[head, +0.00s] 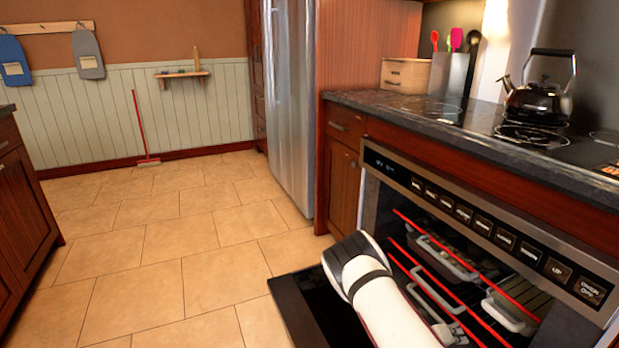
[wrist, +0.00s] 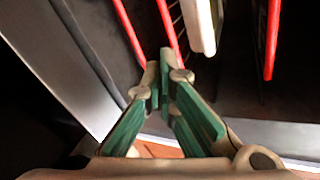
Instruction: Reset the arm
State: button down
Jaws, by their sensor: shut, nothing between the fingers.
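My gripper (wrist: 160,85) shows in the wrist view with its two green-padded fingers together at the tips and nothing between them. Its tips are close to red-edged oven racks (wrist: 170,35), though I cannot tell whether they touch. In the head view my white arm reaches in from the bottom edge over the open oven door (head: 300,310); the gripper itself is hidden there. The oven (head: 480,225) stands open at the right, with red-edged racks (head: 450,262) inside.
Baking dishes (head: 447,258) sit on the racks. A kettle (head: 540,98) stands on the stovetop above. A fridge (head: 290,100) stands further back. The tiled floor (head: 170,250) on the left is clear, with a red broom (head: 139,125) by the far wall.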

notch_tip(320, 180, up, 19)
jog(key=a+m+g, duration=0.2)
jog(key=m+g, duration=0.1)
jog(key=m, duration=0.8)
jog(key=s+a+r+m+g+y, duration=0.1)
jog(key=s+a+r+m+y, duration=0.15)
jog(key=s+r+m, duration=0.45)
jog(key=s+a+r+m+g+y, duration=0.1)
jog(key=s+a+r+m+g, duration=0.2)
jog(key=r, duration=0.6)
jog(key=s+a+r+m+t+y, duration=0.1)
jog(key=s+a+r+m+y, duration=0.3)
jog(key=s+a, duration=0.45)
jog(key=s+a+r+m+t+y, duration=0.15)
jog(key=s+a+r+m, duration=0.35)
jog(key=s, duration=0.6)
jog(key=s+a+r+m+t+y, duration=0.1)
jog(key=s+a+r+m+y, duration=0.2)
jog(key=s+a+m, duration=0.55)
notch_tip(320, 180, up, 30)
jog(key=s+d+n+t+p, duration=0.1)
jog(key=n+t+p, duration=0.2)
jog(key=p, duration=2.5)
jog(key=shift+d+f+t, duration=0.15)
jog(key=shift+d+t, duration=0.25)
jog(key=shift+t, duration=0.15)
